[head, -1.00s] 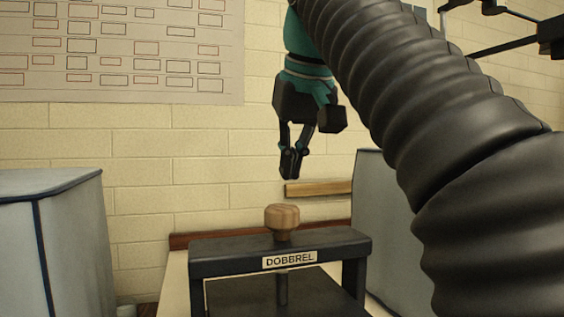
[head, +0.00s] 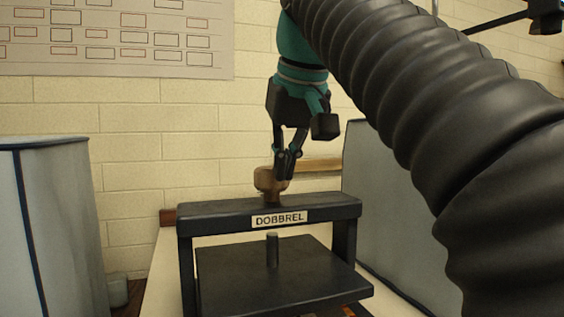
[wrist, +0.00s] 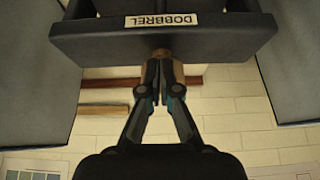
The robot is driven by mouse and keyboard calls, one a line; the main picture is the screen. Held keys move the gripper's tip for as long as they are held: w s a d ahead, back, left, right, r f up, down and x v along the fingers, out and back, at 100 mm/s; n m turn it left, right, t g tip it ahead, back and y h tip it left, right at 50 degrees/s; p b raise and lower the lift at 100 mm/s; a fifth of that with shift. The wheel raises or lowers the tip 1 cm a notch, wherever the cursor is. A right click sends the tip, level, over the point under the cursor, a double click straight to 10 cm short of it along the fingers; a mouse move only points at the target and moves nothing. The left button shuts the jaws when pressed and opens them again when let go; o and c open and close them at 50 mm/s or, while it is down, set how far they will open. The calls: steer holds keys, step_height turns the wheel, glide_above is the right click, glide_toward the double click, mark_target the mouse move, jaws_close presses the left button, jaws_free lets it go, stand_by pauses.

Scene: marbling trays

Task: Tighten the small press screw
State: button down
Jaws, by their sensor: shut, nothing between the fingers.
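The small press (head: 215,214) is a black frame with a "DOBBREL" label (head: 279,218) on its crossbar. Its screw has a round wooden knob (head: 265,183) on top, and the dark screw shaft (head: 272,249) shows below the crossbar above a black plate (head: 230,285). My gripper (head: 281,176) is shut and empty, with its fingertips at the knob and partly in front of it. In the wrist view my closed fingertips (wrist: 160,66) overlap the knob, which is mostly hidden behind them. I cannot tell whether they touch it.
Grey panelled units stand at the left (head: 45,225) and right (head: 372,200) of the press. A wooden strip (head: 318,165) is on the brick wall behind. A small grey object (head: 117,290) sits low at the left.

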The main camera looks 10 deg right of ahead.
steer(key=shift+w+a+p, duration=0.15)
steer(key=shift+w+p, duration=0.15)
steer(key=shift+w, duration=0.15)
stand_by(0.8)
steer(key=shift+a+p, duration=0.15)
steer(key=shift+p, duration=1.4)
steer(key=shift+s, duration=0.15)
stand_by(0.4)
step_height(320, 180, up, 6)
steer(key=shift+s, duration=0.25)
stand_by(0.5)
stand_by(2.7)
